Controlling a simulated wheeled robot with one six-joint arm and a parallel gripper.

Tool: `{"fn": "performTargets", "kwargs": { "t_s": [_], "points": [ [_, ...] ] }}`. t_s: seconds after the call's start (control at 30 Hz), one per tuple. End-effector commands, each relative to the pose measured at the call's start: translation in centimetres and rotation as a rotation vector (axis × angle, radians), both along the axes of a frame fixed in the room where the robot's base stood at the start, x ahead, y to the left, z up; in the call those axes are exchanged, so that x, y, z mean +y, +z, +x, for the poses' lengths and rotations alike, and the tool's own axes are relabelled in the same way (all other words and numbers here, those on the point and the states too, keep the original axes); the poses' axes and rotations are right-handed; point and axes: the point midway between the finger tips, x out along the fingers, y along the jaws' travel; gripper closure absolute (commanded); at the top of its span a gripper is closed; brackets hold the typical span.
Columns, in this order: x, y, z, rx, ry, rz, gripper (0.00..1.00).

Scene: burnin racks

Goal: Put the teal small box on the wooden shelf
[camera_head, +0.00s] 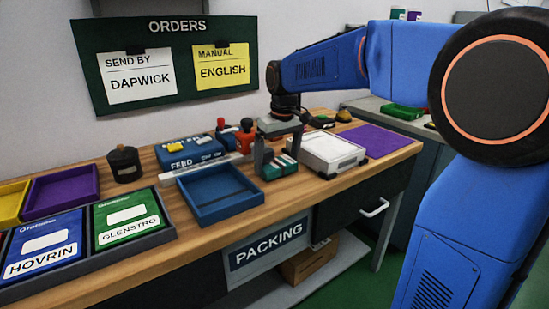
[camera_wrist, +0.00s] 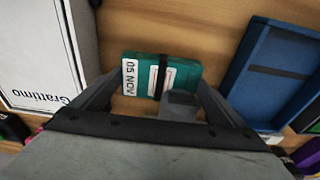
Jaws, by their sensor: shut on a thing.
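The teal small box (camera_wrist: 160,77) lies between my gripper's fingers in the wrist view, with a white "05 NOV" label and a dark band across it. In the head view the teal box (camera_head: 280,167) shows low between the fingers. My gripper (camera_head: 277,158) points down over the wooden-topped bench (camera_head: 255,205) and is shut on the box. I cannot tell whether the box touches the bench top. I cannot make out a separate wooden shelf; the bench's lower shelf (camera_head: 345,275) looks grey.
A blue tray (camera_head: 205,207) is left of my gripper and a white box (camera_head: 332,150) right of it. A purple mat (camera_head: 378,139) lies at the bench's right end. Behind stand a blue bin (camera_head: 180,153) and red items (camera_head: 245,135). A dark canister (camera_head: 124,165) stands at left.

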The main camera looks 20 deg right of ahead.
Motion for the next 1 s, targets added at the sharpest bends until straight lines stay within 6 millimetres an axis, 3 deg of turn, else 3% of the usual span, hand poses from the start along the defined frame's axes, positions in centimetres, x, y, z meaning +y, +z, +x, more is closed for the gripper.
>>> {"fn": "performTargets", "kwargs": {
  "t_s": [0.2, 0.23, 0.27, 0.67, 1.0],
  "points": [
    [0.0, -0.3, 0.0, 0.0, 0.0, 0.0, 0.35],
    [0.0, -0.3, 0.0, 0.0, 0.0, 0.0, 0.04],
    [0.0, -0.3, 0.0, 0.0, 0.0, 0.0, 0.0],
    [0.0, 0.8, -0.1, -0.002, 0.0, 0.001, 0.0],
    [-0.3, 6.9, -0.9, -0.003, 0.0, 0.0, 0.0]
  ]
}}
